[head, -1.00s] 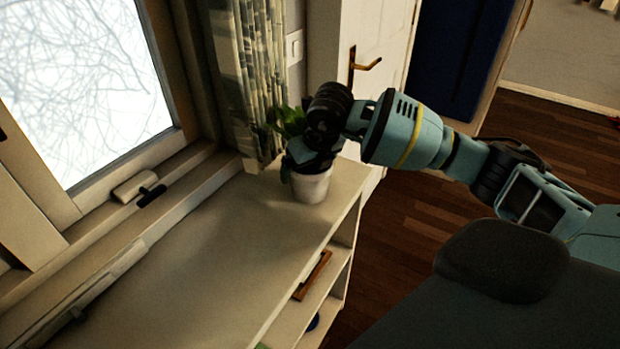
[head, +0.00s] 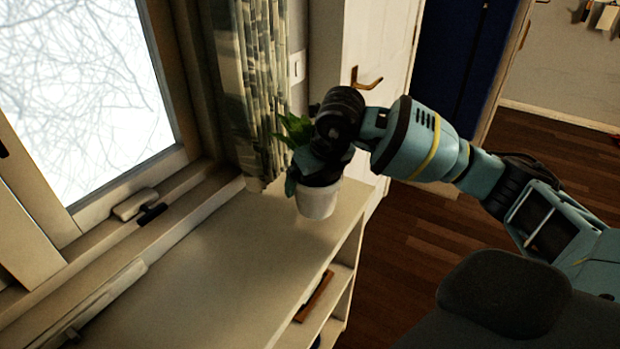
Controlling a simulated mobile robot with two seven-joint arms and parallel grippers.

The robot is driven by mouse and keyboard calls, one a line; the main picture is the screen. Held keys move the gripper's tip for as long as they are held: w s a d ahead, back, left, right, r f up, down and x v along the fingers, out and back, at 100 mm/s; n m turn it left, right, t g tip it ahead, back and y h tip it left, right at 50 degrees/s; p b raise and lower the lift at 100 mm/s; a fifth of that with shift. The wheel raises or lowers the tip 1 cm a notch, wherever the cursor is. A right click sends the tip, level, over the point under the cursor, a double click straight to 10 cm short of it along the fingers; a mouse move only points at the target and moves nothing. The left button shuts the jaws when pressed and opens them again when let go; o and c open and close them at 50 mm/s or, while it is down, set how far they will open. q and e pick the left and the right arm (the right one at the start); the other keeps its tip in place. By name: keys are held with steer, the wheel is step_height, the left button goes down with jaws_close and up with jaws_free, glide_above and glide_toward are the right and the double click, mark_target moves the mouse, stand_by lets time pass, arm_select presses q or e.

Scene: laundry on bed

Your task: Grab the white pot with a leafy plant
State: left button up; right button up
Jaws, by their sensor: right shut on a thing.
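The white pot (head: 318,202) with green leaves (head: 293,132) is at the far end of the white shelf unit, near the curtain. My right gripper (head: 318,176) reaches over it from the right and is shut on the pot at its upper part. The gripper and wrist hide much of the plant and the rim. The pot looks upright; whether its base is clear of the shelf top is hard to tell. My left gripper is not in view.
The shelf top (head: 215,270) is otherwise bare. A window (head: 85,100) with a sill and handle (head: 152,214) is on the left. The curtain (head: 255,95) hangs close behind the plant. A white door (head: 385,60) stands beyond, with wooden floor to the right.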

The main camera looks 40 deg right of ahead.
steer(key=s+a+r+b, duration=0.1)
steer(key=s+a, duration=0.2)
steer(key=s, duration=1)
steer(key=shift+s+r, duration=0.15)
steer(key=shift+r, duration=0.1)
